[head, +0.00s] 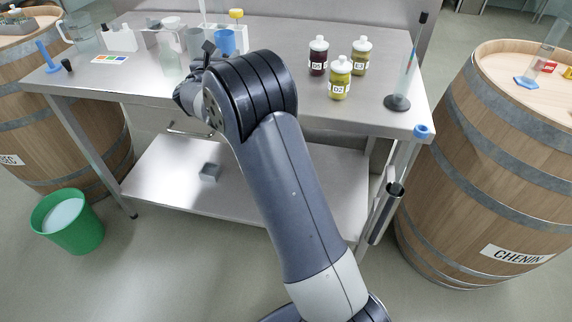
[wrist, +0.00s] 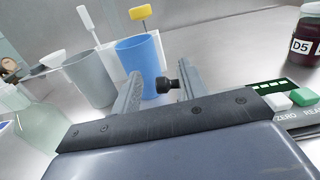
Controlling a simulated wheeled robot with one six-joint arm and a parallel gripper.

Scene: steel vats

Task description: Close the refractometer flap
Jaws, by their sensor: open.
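The refractometer (wrist: 285,118) shows in part at the right of the wrist view, with a dark display strip and green and white buttons marked ZERO and READ. The rest of it is hidden behind my gripper's body. A small black knob (wrist: 167,85) shows between my fingers, apart from both in the picture; I cannot tell for sure whether it belongs to the flap. My gripper (wrist: 160,80) is open and holds nothing. In the head view my arm covers the refractometer, and a small dark piece (head: 208,47) sticks up above my wrist; the flap's angle is unclear.
A blue cup (wrist: 140,58) and a grey cup (wrist: 90,78) stand just beyond my fingers. A glass flask (wrist: 35,120) is at left. Jars D5 (head: 318,58) and D2 (head: 340,78) stand right of my arm. The steel table's (head: 290,105) front right is mostly clear.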

